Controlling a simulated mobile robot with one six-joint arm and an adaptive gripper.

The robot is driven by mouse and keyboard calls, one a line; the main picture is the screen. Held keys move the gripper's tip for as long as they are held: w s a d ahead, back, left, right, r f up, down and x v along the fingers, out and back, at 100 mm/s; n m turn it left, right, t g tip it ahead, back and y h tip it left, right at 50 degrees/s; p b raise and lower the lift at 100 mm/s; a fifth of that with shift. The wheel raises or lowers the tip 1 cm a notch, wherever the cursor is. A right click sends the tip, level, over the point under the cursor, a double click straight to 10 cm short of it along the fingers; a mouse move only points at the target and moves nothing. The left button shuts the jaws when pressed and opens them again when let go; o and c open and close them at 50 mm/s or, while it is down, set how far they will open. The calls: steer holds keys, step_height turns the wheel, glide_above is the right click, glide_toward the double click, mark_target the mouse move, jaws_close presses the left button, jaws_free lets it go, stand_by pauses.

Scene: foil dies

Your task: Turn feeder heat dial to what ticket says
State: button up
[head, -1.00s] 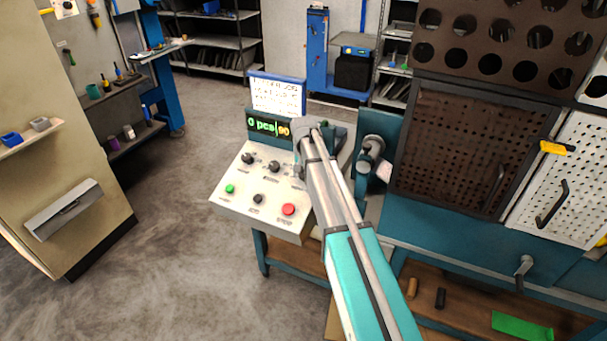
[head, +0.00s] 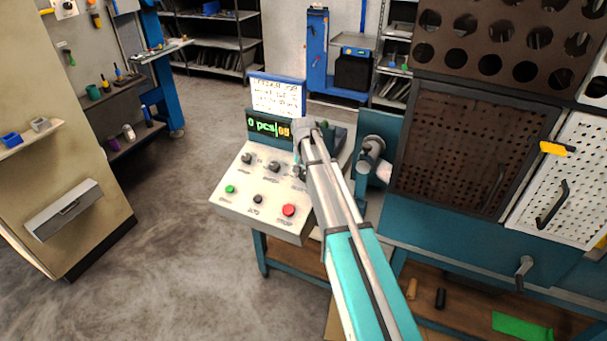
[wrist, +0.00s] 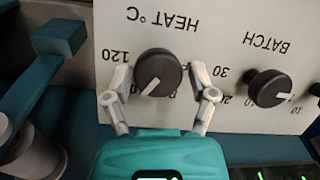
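The heat dial (wrist: 160,68) is a round black knob with a white pointer line, under the upside-down print "HEAT °C" in the wrist view. Its pointer aims down-left in that picture, between the printed 120 and a partly hidden number below. My gripper (wrist: 162,84) has one finger on each side of the knob, with small gaps visible; it is open. In the head view, my arm hides the heat dial. The ticket (head: 277,97) is a white sheet above the display (head: 268,128); its writing is too blurred to read. The display reads "0 pcs" in green beside an orange number.
The batch dial (wrist: 270,88) sits right beside the heat dial in the wrist view. A teal machine part with a grey cylinder (head: 371,148) stands close right.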

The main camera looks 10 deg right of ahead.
steer(key=shift+o, duration=0.4)
steer(key=shift+r, duration=0.15)
